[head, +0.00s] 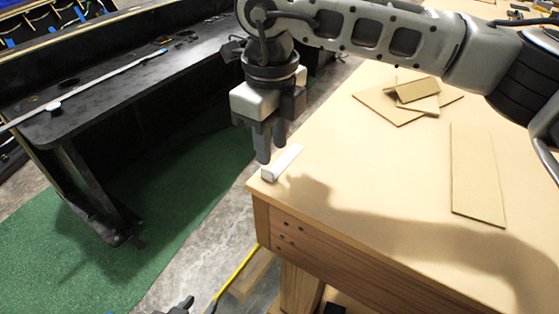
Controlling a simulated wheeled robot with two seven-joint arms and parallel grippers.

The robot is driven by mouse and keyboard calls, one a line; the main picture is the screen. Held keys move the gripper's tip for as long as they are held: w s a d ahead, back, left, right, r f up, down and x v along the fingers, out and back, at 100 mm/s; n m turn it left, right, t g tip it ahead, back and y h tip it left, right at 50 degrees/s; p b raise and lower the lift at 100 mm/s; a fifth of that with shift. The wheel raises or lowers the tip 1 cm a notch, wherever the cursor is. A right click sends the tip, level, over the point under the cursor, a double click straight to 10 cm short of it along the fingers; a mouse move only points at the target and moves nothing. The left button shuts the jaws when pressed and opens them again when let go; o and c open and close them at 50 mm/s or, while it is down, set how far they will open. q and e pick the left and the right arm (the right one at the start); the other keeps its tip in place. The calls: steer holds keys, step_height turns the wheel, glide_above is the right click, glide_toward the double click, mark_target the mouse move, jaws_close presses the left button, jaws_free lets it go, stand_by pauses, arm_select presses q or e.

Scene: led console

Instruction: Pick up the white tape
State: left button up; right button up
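The white tape (284,163) looks like a small white oblong block and lies on the tan tabletop near its front-left corner. My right gripper (271,154), on the arm coming in from the right, points down just behind the tape. Its two dark fingertips show slightly apart with nothing seen between them, so it looks open. The tips are very close to the tape; I cannot tell whether they touch it. Only a small dark part of my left gripper (181,306) shows at the bottom edge; its fingers are mostly cut off.
The tan wooden table (345,185) is clear around the tape. Loose flat boards (400,98) lie farther back, and a single board (477,175) lies to the right. A black workbench (110,95) stands at the left over green carpet (185,200). A yellow strip (238,272) lies below.

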mark_target(269, 171)
steer(key=f, duration=0.1)
steer(key=f+p, duration=0.1)
steer(key=f, duration=0.3)
steer(key=shift+s+a+f, duration=0.1)
steer(key=shift+a, duration=0.2)
jaws_close()
